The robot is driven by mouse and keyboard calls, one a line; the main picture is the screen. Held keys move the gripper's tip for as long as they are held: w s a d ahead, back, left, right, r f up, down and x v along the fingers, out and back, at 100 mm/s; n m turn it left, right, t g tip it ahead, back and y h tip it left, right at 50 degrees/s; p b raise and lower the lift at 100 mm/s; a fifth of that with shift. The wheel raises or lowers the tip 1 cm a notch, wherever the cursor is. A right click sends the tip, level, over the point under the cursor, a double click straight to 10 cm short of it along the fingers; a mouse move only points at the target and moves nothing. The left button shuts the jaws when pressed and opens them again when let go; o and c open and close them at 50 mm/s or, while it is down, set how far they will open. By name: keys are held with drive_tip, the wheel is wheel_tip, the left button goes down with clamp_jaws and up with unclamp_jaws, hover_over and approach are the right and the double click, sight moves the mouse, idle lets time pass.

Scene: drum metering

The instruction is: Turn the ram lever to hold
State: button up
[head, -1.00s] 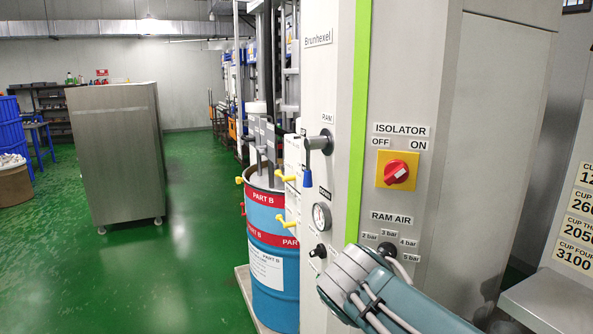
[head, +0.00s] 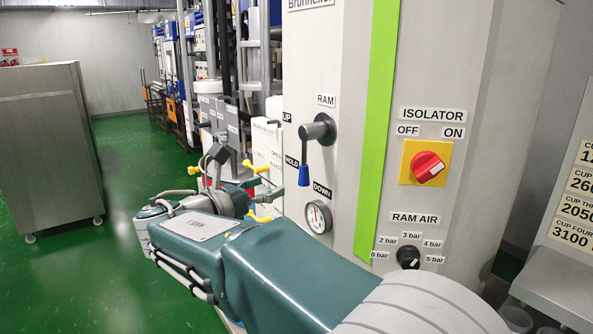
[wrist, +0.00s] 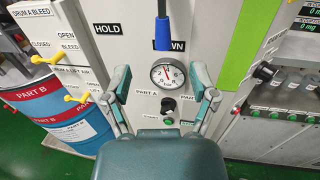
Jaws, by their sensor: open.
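The ram lever (head: 304,172) is a grey arm with a blue grip, on a grey pivot under the RAM label. The HOLD label (head: 291,161) is to the left of the grip, and UP is higher. In the wrist view the blue grip (wrist: 162,33) is at top centre, partly covering DOWN; HOLD (wrist: 107,29) is to its left. My gripper (wrist: 162,78) is open and empty, its fingers apart below the grip and not touching it.
A pressure gauge (head: 318,216) sits below the lever. The red isolator switch (head: 427,166) and black ram air knob (head: 408,256) are to the right. Yellow valve handles (wrist: 78,97) and a blue PART B drum (wrist: 60,108) are left.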

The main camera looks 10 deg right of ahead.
sight(299, 173)
drive_tip(key=x, duration=1)
drive_tip(key=shift+d, duration=0.1)
clamp_jaws()
